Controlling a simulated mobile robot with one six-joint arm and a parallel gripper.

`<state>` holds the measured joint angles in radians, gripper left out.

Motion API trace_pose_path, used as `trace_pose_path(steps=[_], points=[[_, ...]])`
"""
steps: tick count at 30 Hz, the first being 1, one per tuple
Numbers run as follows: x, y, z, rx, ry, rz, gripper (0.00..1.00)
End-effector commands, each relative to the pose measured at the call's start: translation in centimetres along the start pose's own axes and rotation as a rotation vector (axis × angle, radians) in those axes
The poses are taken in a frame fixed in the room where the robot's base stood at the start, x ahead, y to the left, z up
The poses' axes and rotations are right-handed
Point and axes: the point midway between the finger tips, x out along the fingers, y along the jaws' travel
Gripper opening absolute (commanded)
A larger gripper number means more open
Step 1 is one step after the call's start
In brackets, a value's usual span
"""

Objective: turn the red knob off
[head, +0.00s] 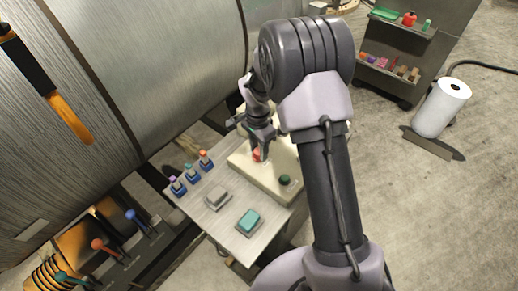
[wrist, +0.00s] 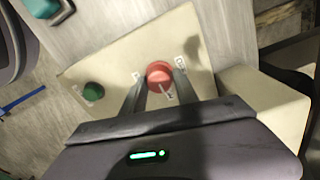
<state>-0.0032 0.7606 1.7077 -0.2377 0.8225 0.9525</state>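The red knob (wrist: 160,74) is a round knob on a cream panel (wrist: 105,65), with a pale pointer line toward the lower right in the wrist view.
A green button (wrist: 94,91) is on the same panel, left of the knob. On the bench stand small coloured switches (head: 190,172), a grey button (head: 217,197) and a teal button (head: 249,221). A large metal cylinder (head: 180,60) rises behind. A shelf cart (head: 405,50) and white roll (head: 441,107) stand right.

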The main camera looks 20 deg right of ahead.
Motion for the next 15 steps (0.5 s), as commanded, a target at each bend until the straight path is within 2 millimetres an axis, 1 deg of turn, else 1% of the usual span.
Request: trace_pose_path(steps=[1,3,5,11,15], points=[[-0.01,0.00,0.00,0.000,0.000,0.000,0.24],[-0.01,0.00,0.00,0.000,0.000,0.000,0.10],[-0.02,-0.01,0.00,0.000,0.000,0.000,0.00],[-0.04,-0.01,0.00,-0.010,0.001,0.000,0.00],[-0.06,-0.02,0.01,-0.051,0.002,0.000,0.00]])
